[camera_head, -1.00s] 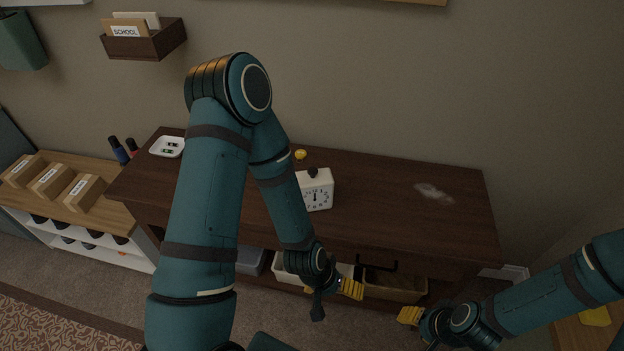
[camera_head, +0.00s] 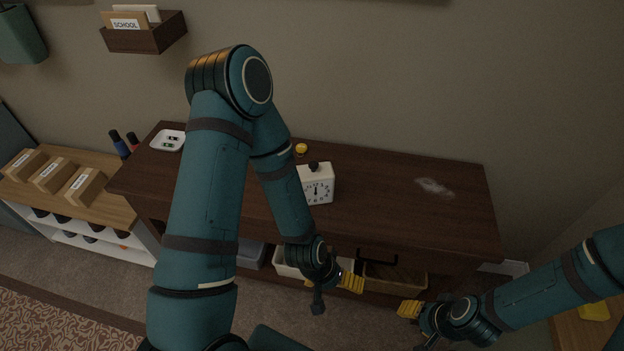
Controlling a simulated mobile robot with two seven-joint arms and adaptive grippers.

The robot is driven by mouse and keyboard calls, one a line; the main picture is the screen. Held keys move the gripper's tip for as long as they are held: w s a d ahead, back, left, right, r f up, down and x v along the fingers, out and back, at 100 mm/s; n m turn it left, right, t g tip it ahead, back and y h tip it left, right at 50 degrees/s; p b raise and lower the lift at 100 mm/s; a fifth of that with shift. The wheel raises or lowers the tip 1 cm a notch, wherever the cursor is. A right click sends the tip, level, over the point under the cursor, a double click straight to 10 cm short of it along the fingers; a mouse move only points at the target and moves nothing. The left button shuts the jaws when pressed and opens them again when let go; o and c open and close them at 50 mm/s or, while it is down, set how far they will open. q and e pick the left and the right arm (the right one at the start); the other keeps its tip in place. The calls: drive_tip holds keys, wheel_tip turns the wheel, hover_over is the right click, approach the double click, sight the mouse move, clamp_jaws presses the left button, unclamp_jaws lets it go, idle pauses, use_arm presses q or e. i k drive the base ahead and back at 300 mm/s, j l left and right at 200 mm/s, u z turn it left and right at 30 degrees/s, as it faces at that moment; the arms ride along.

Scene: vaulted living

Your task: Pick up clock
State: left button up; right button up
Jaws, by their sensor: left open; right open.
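The clock (camera_head: 318,189) is a small white block with a dark dial and a dark knob on top. It stands upright on the dark wooden table (camera_head: 390,215), partly behind my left forearm. My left gripper (camera_head: 335,296), with yellow fingertips, is open and empty in front of the table's front edge, below the clock in the picture. My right gripper (camera_head: 409,309) is open and empty, further right and also in front of the table. Part of my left gripper is hidden by its own wrist.
A white dish (camera_head: 168,141) with small items is at the table's left end. A small yellow object (camera_head: 301,148) lies behind the clock. A pale smudge (camera_head: 434,187) marks the clear right side. Bins (camera_head: 395,276) sit under the table. A low shelf (camera_head: 110,205) stands at left.

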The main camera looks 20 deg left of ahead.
sight(324, 178)
drive_tip(key=i+l+u, duration=0.1)
drive_tip(key=u, duration=0.3)
drive_tip(key=i+l+u, duration=0.15)
drive_tip(key=u, duration=0.25)
drive_tip(key=i+l+u, duration=0.15)
drive_tip(key=u, duration=0.25)
